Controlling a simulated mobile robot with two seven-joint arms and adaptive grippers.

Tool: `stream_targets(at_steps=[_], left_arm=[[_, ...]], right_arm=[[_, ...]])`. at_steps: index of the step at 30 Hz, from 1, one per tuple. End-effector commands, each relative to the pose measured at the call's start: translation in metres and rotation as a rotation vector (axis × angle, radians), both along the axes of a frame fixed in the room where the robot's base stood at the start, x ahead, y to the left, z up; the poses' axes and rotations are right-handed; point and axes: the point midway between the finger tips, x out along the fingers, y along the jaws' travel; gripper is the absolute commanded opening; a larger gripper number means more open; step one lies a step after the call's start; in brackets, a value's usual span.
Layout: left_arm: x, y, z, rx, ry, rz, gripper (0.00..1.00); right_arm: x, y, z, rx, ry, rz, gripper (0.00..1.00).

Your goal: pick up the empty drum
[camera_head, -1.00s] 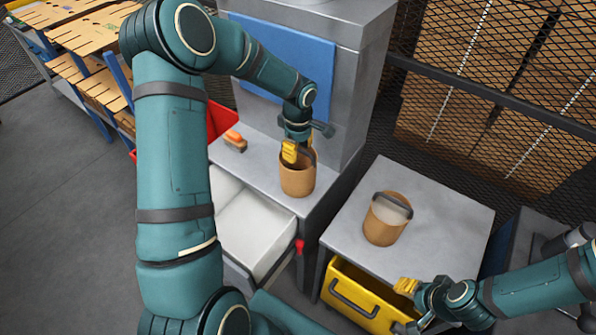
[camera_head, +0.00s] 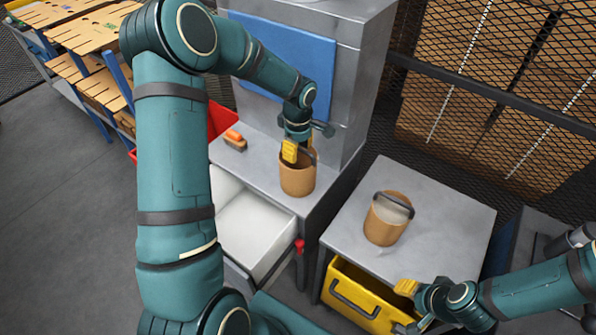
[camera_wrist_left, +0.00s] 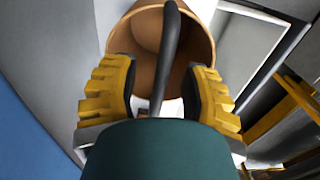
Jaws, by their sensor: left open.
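An empty tan drum (camera_head: 297,180) with a dark bail handle stands on the grey machine ledge. The left wrist view looks into its bare inside (camera_wrist_left: 146,32), and the dark handle (camera_wrist_left: 168,50) rises between the fingers. My left gripper (camera_head: 298,152) is over the drum's top, its yellow fingers open on either side of the handle (camera_wrist_left: 165,95). A second tan drum (camera_head: 385,222), filled with something pale and with its own handle, stands on the grey side table. My right gripper (camera_head: 405,303) is at the lower right, near the yellow drawer; its fingers are partly hidden.
An orange-topped brush (camera_head: 235,140) lies on the ledge (camera_head: 265,165) left of the drum. An open white drawer (camera_head: 255,235) juts out below. The side table (camera_head: 445,215) has free room around its drum. A yellow drawer (camera_head: 355,297) is under that table.

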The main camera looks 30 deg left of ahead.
Motion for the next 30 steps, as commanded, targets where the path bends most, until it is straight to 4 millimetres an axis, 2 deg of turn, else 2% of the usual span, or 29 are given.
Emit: stream_targets(at_steps=[5, 6, 9, 25, 30], left_arm=[[0.0000, 0.0001, 0.0003, 0.000, 0.000, 0.000, 0.45], [0.0000, 0.0002, 0.0002, 0.000, 0.000, 0.000, 0.31], [0.0000, 0.0002, 0.0002, 0.000, 0.000, 0.001, 0.00], [0.0001, 0.0002, 0.0005, 0.000, -0.001, 0.001, 0.00], [-0.0002, 0.0007, 0.0045, 0.000, 0.001, 0.002, 0.00]], right_arm=[[0.0000, 0.0000, 0.0002, 0.000, 0.000, 0.000, 0.47], [0.0000, 0.0000, 0.0002, 0.000, 0.000, 0.000, 0.47], [0.0000, 0.0000, 0.0002, 0.000, 0.000, 0.000, 0.47], [0.0000, 0.0000, 0.0002, 0.000, 0.000, 0.000, 0.47], [-0.0001, 0.0000, 0.0069, 0.000, 0.000, 0.000, 0.47]])
